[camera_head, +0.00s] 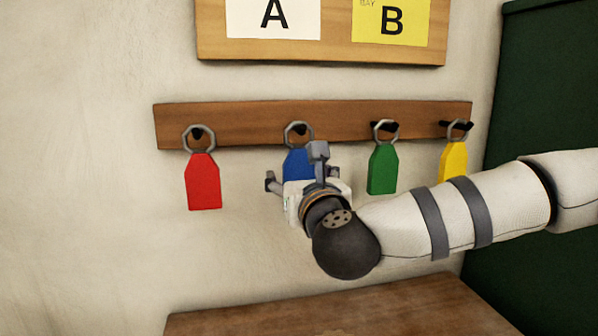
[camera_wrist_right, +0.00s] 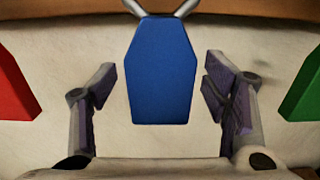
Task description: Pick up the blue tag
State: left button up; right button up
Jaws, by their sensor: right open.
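The blue tag (camera_head: 297,163) hangs by a metal ring from a peg on the wooden rail, second from the left. Its lower part is hidden behind my right gripper (camera_head: 302,182) in the head view. In the right wrist view the blue tag (camera_wrist_right: 161,72) hangs upright between the two fingers of my right gripper (camera_wrist_right: 163,84). The fingers are open, with a gap on each side of the tag. My left gripper is not in view.
The wooden rail (camera_head: 347,122) also holds a red tag (camera_head: 203,181) to the left, and a green tag (camera_head: 383,169) and yellow tag (camera_head: 453,161) to the right. A signboard (camera_head: 335,28) is above. A wooden surface (camera_head: 400,306) lies below. A dark green panel (camera_head: 545,90) stands at right.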

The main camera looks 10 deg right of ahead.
jog(key=shift+w, duration=0.2)
jog(key=c, duration=1.3)
